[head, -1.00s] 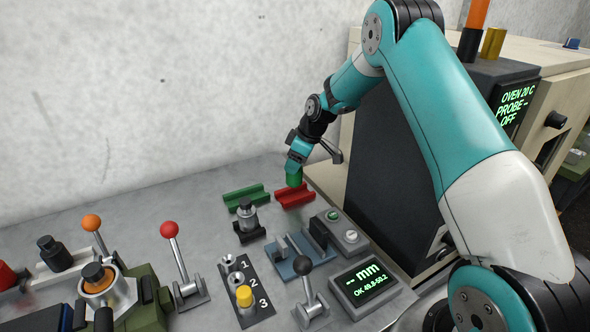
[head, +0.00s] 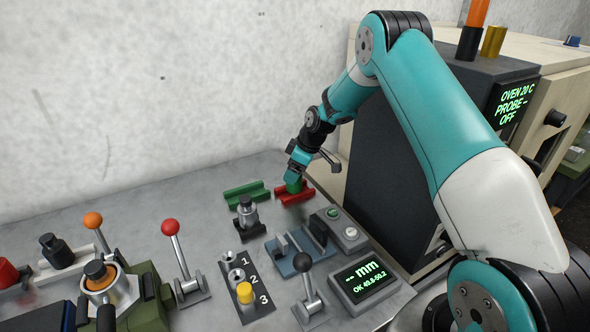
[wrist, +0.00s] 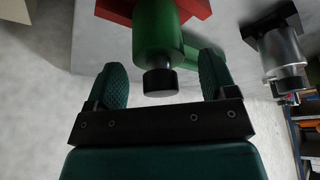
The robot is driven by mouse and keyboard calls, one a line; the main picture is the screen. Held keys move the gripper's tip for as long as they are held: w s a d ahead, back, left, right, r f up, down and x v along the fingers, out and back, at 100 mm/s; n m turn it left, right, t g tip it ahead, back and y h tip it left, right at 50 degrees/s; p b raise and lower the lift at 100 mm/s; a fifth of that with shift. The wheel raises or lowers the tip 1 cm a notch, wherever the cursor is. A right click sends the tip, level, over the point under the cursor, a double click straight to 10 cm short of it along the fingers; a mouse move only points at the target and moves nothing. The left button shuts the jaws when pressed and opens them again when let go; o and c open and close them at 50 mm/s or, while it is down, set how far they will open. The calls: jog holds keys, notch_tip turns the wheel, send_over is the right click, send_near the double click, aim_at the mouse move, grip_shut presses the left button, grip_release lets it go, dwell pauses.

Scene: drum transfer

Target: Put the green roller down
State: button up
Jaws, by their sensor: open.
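The green roller (head: 294,187) is at the red cradle (head: 308,194) and appears to rest in it. In the wrist view the roller (wrist: 157,35) has a dark end knob (wrist: 160,82) pointing towards me, with part of the red cradle (wrist: 196,8) behind it. My gripper (wrist: 163,78) is open, its two green pads on either side of the knob with a gap on each side. In the head view my gripper (head: 294,178) is just above the roller and hides part of it. An empty green cradle (head: 246,194) lies to the left.
A metal cylinder on a black stand (head: 247,212) is close in front of the cradles. The dark oven body (head: 385,180) rises close on the right. A blue fixture (head: 297,253) and levers stand nearer. Bare bench lies left of the green cradle.

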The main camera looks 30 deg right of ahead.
jog(key=b+v, duration=0.2)
jog(key=v, duration=1)
jog(key=s+a+r, duration=0.6)
jog(key=s+a, duration=0.1)
jog(key=a, duration=0.3)
jog(key=s+a+r+g+y, duration=0.15)
jog(key=s+a+r, duration=0.25)
jog(key=s+a, duration=0.6)
jog(key=s+a+m+g, duration=0.1)
jog(key=s+a, duration=0.1)
jog(key=s, duration=0.7)
jog(key=s+a+m, duration=0.1)
jog(key=s+a, duration=0.1)
jog(key=s, duration=0.8)
jog(key=shift+g, duration=0.35)
